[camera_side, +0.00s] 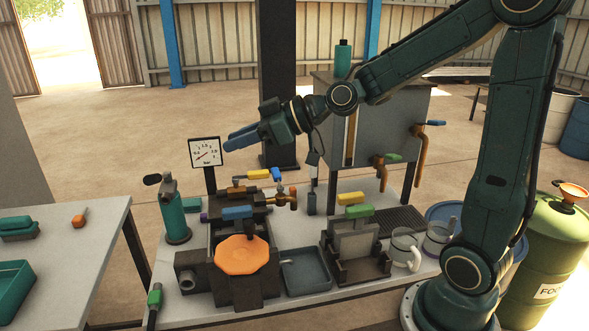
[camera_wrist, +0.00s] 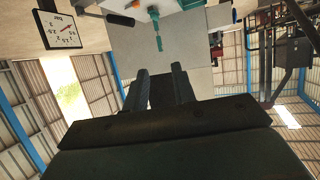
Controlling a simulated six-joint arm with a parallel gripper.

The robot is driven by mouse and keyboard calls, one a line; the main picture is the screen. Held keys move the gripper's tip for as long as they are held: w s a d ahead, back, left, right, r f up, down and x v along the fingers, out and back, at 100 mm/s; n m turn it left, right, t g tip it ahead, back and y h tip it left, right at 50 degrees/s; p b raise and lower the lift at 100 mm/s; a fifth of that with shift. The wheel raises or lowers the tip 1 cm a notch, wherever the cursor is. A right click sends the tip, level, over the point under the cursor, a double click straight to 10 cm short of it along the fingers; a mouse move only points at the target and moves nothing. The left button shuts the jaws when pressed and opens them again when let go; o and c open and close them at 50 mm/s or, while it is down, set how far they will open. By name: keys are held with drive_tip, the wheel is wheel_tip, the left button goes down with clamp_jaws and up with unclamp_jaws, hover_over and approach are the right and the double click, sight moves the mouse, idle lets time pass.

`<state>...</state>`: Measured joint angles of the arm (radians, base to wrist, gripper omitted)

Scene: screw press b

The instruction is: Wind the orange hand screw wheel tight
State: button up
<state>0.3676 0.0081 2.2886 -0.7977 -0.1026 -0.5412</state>
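The orange hand screw wheel (camera_side: 241,254) is an orange, many-sided disc on the front of a dark press block (camera_side: 234,290) on the bench. A dark handle knob stands up at its upper right edge. My gripper (camera_side: 238,138) is held in the air above and behind the wheel, well clear of it, with blue fingertips pointing left towards the gauge. In the wrist view my gripper (camera_wrist: 161,80) shows two dark fingers apart, with nothing visibly held between them. The wheel does not show in the wrist view.
A green bottle tool (camera_side: 173,212) stands left of the press. A grey tray (camera_side: 305,271), a vise-like clamp (camera_side: 355,250) and mugs (camera_side: 404,250) stand to the right.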

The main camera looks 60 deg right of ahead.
drive_tip(key=shift+f, duration=0.15)
drive_tip(key=c, duration=0.3)
drive_tip(key=shift+w+a+f+g, duration=0.1)
drive_tip(key=shift+w+f+g, duration=0.15)
drive_tip(key=shift+g, duration=0.15)
clamp_jaws()
wheel_tip(320, 180, down, 8)
drive_tip(key=w+g+h, duration=0.1)
drive_tip(key=g+h, duration=0.3)
drive_tip(key=g, duration=0.3)
drive_tip(key=shift+w+a+g+h, duration=0.3)
drive_tip(key=shift+w+a, duration=0.1)
drive_tip(key=shift+a, duration=0.05)
